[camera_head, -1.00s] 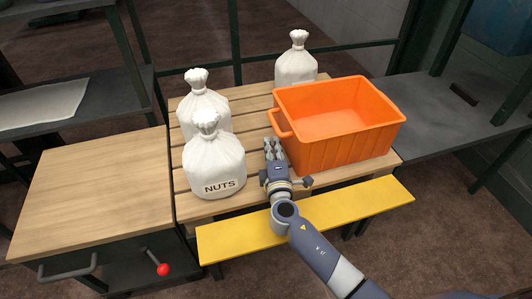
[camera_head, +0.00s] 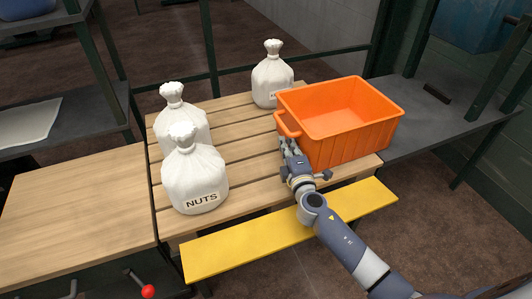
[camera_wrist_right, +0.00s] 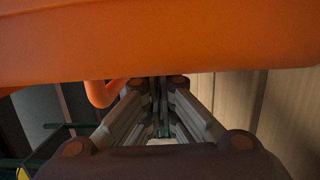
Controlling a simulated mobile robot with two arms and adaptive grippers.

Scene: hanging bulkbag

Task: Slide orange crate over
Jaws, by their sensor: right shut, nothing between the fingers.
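The orange crate (camera_head: 350,140) stands upright and open-topped at the right end of the slatted wooden table (camera_head: 245,140), near its right edge. It looks empty inside. My right gripper (camera_head: 287,145) is shut and empty, low against the crate's left side, just below the left handle. In the right wrist view the crate wall (camera_wrist_right: 160,40) fills the top, and the orange handle (camera_wrist_right: 103,92) shows left of the shut fingers (camera_wrist_right: 160,95). Whether the fingers touch the crate cannot be told for sure. My left gripper is not in view.
Two white sacks, the front one marked NUTS (camera_head: 195,175), stand on the table's left side. A third sack (camera_head: 272,75) stands at the back, left of the crate. A grey shelf (camera_head: 430,120) adjoins on the right. A yellow bench (camera_head: 290,230) runs along the front.

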